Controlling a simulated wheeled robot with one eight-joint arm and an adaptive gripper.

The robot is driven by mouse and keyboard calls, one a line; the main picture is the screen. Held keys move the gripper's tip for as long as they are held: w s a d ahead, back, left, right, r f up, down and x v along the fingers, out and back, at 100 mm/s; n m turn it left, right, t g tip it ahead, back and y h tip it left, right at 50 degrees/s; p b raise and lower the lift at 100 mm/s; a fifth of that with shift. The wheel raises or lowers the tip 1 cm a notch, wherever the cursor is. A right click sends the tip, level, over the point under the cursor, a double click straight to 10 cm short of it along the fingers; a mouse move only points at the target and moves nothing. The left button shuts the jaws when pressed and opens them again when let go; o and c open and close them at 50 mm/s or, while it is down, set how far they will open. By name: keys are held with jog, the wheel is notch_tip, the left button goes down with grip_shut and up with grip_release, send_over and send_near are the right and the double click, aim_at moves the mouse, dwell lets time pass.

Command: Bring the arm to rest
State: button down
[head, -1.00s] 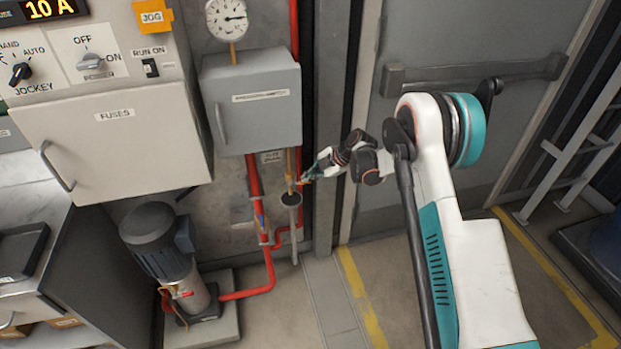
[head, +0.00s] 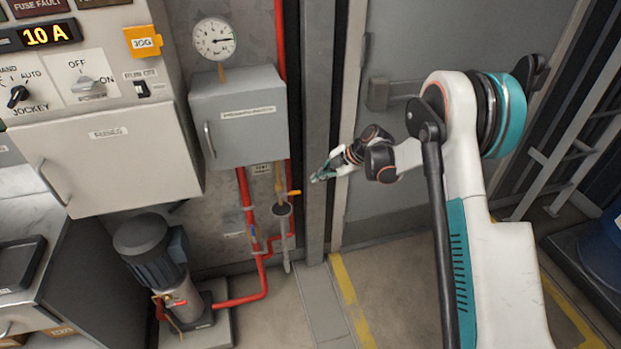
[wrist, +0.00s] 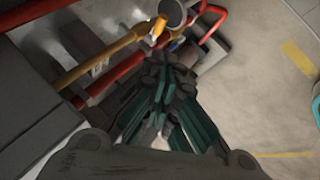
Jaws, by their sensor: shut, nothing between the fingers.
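My gripper (head: 318,178) is at the end of my white and teal arm, in front of the dark post beside the grey door in the head view. Its fingers point left toward the pipes and are apart from them. In the wrist view my gripper (wrist: 165,85) shows its teal and black fingers drawn together with nothing between them. A small orange valve handle (head: 294,193) on the thin yellow pipe is to the left of the fingertips. The orange handle also shows in the wrist view (wrist: 158,27), beyond the fingertips.
A grey box (head: 243,120) with a gauge (head: 214,39) above it hangs on the wall. Red pipe (head: 240,300) runs to a pump (head: 150,255) at lower left. The fuses cabinet (head: 110,165) is at left. The grey door (head: 400,210) is behind my arm. Floor ahead is clear.

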jog(key=s+d+r+m+t+h, duration=0.1)
jog(key=s+d+r+m, duration=0.25)
jog(key=s+r, duration=0.35)
jog(key=s+d+r+m+h, duration=0.15)
jog(key=s+r+m, duration=0.3)
jog(key=r, duration=0.45)
jog(key=s+d+r+m+t+h, duration=0.1)
jog(key=s+d+r+m, duration=0.35)
jog(key=r, duration=0.35)
jog(key=s+d+m+t+h, duration=0.1)
jog(key=s+m, duration=0.5)
jog(key=s, duration=0.7)
jog(key=s+d+r+m+t+h, duration=0.1)
jog(key=s+d+m+h, duration=0.2)
jog(key=s, duration=1)
jog(key=shift+s+d+m, duration=0.15)
jog(key=shift+d+m, duration=1.5)
jog(key=shift+d, duration=0.1)
jog(key=shift+r, duration=0.1)
